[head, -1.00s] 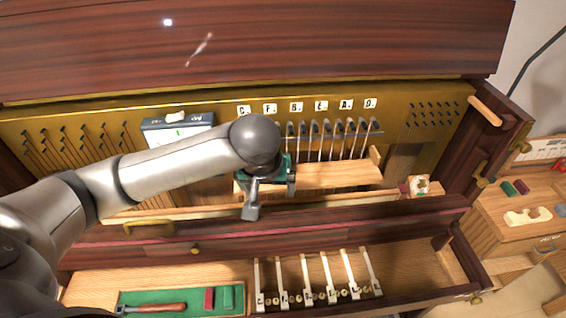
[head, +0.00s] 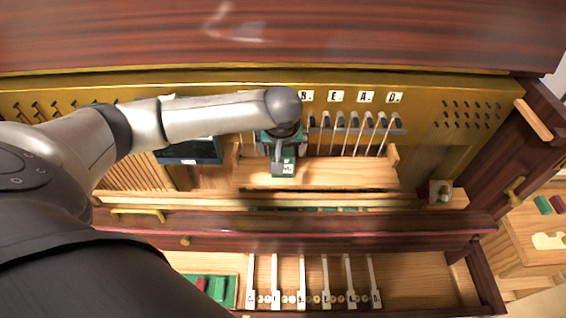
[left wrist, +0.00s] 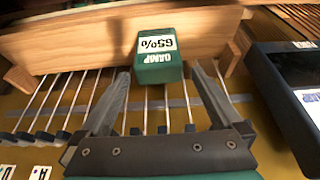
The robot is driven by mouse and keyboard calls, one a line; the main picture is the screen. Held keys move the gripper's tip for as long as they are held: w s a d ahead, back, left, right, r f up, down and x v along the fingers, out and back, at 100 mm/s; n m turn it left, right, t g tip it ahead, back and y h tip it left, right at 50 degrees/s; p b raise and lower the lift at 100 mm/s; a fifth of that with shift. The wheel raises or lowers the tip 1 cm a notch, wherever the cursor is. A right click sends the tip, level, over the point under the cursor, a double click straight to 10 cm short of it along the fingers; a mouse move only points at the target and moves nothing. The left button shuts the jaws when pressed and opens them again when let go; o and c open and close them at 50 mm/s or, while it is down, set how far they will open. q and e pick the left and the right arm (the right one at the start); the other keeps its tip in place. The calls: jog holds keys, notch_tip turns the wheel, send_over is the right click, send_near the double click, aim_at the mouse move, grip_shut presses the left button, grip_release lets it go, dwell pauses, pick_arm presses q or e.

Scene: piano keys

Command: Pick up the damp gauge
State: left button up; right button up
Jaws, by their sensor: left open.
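The damp gauge is a small green block with a white label reading "DAMP 65%". In the left wrist view, the damp gauge (left wrist: 160,62) sits on the wooden ledge, just past the fingertips and centred across the gap. In the head view, the damp gauge (head: 284,168) shows below my left gripper, partly hidden by it. My left gripper (head: 283,152) is open and empty. In the left wrist view, its two fingers (left wrist: 160,76) spread either side of the gauge's near end. I cannot tell if they touch it. My right gripper is out of view.
The wooden ledge (head: 340,172) stands before a row of metal rods (head: 365,135) under letter tags. A dark-screened device (head: 190,151) is left of the ledge. A lower drawer (head: 415,275) holds several white key strips. A small block (head: 441,192) sits at right.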

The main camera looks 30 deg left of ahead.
pick_arm(q)
jog(key=shift+x, duration=2.95)
jog(key=shift+w, duration=0.1)
jog(key=shift+r, duration=0.1)
jog(key=c, duration=1.4)
